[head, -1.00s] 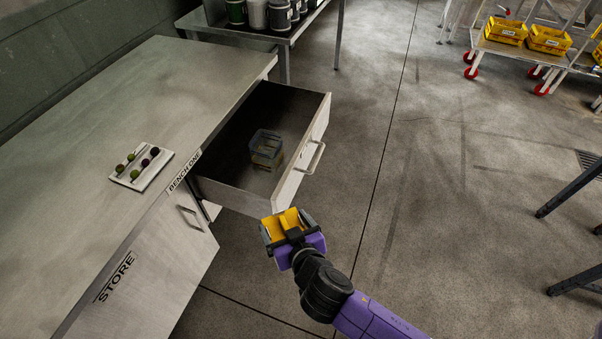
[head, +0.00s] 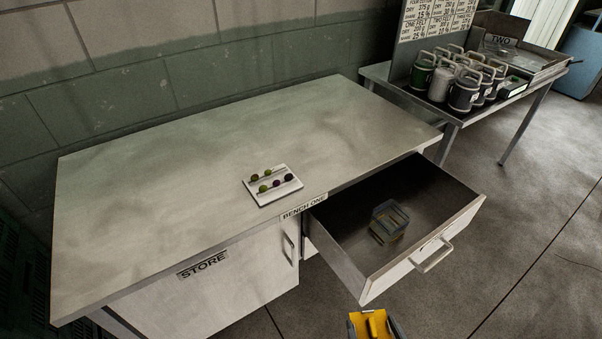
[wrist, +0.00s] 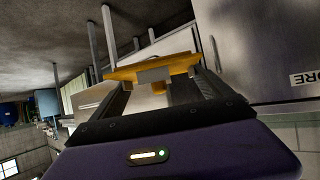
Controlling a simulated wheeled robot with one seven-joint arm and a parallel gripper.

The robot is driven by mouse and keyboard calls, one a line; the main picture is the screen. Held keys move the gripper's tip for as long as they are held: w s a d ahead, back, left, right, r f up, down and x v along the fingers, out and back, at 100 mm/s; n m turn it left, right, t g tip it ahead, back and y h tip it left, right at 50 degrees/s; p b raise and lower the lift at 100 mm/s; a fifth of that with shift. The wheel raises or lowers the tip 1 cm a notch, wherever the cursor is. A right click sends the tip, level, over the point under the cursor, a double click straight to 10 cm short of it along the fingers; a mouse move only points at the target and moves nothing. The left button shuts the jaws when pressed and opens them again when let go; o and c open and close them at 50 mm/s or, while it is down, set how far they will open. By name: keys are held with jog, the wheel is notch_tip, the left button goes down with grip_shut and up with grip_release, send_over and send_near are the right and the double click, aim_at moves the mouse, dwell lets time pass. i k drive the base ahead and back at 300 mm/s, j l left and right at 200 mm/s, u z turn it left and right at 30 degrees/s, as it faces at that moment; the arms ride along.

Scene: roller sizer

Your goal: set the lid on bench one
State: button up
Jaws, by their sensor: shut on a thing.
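My gripper (wrist: 155,92) is shut on a yellow lid (wrist: 150,68), which spans between its fingers in the wrist view. In the head view the lid (head: 371,325) shows at the bottom edge, in front of and below the open drawer, and most of my arm is out of frame. Bench one (head: 160,180) is a grey-topped bench with a "BENCH ONE" label (head: 304,207) on its front edge. The lid is clear of the bench top.
The open drawer (head: 445,215) juts out from the bench and holds a clear bluish box (head: 389,221). A white tray (head: 272,185) with several small balls lies near the front edge. The bench top left and behind it is bare. A second table (head: 460,115) holds several canisters.

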aim_at(359, 147)
jog(key=l+z, duration=0.1)
jog(key=z, duration=1.55)
jog(key=i+z, duration=0.25)
jog(key=i, duration=2.75)
jog(key=i+u, duration=0.45)
jog(key=u, duration=0.25)
jog(key=i+l+u, duration=0.2)
jog(key=u, duration=0.15)
